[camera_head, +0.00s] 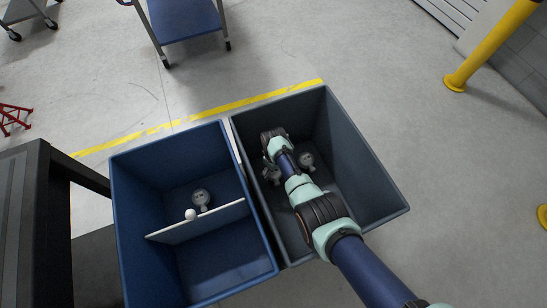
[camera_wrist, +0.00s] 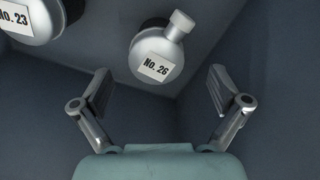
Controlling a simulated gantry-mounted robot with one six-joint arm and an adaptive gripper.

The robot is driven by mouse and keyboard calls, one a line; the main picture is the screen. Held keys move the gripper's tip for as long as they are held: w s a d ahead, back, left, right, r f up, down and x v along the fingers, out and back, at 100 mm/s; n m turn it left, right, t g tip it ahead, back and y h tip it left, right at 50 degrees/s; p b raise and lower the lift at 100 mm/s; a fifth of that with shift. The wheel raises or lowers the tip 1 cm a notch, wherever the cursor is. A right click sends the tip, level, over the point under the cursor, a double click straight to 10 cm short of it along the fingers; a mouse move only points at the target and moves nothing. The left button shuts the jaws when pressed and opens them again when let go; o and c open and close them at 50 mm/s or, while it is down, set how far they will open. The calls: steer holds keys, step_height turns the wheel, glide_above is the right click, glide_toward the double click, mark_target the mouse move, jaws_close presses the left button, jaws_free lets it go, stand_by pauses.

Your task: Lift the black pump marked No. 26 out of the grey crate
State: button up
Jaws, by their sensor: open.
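The pump marked No. 26 (camera_wrist: 158,58) shows in the wrist view as a round silver-grey body with a short neck at its upper right and a white label; its rear edge is dark. My gripper (camera_wrist: 160,90) is open and empty, its two fingers spread on either side just below the pump in the picture, not touching it. In the head view my arm reaches into the grey crate (camera_head: 365,160), and my fingers are hidden there. Two pumps show beside the arm, one at left (camera_head: 271,174) and one at right (camera_head: 306,160); their labels are unreadable there.
A pump marked No. 23 (camera_wrist: 30,20) is at the upper left of the wrist view. The crate walls are close around my arm.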

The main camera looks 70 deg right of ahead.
steer(key=f+b, duration=0.4)
steer(key=f, duration=0.1)
steer(key=shift+d+f+b, duration=0.1)
steer(key=shift+d+b, duration=0.2)
steer(key=shift+b, duration=0.1)
steer(key=shift+w, duration=0.1)
steer(key=shift+c, duration=0.4)
steer(key=c, duration=1.7)
step_height(320, 180, up, 20)
steer(key=p, duration=1.4)
steer(key=shift+r, duration=0.2)
step_height(320, 180, up, 20)
steer(key=p, duration=2.1)
glide_above(274, 172)
steer(key=shift+d+b, duration=0.35)
steer(key=shift+b, duration=0.05)
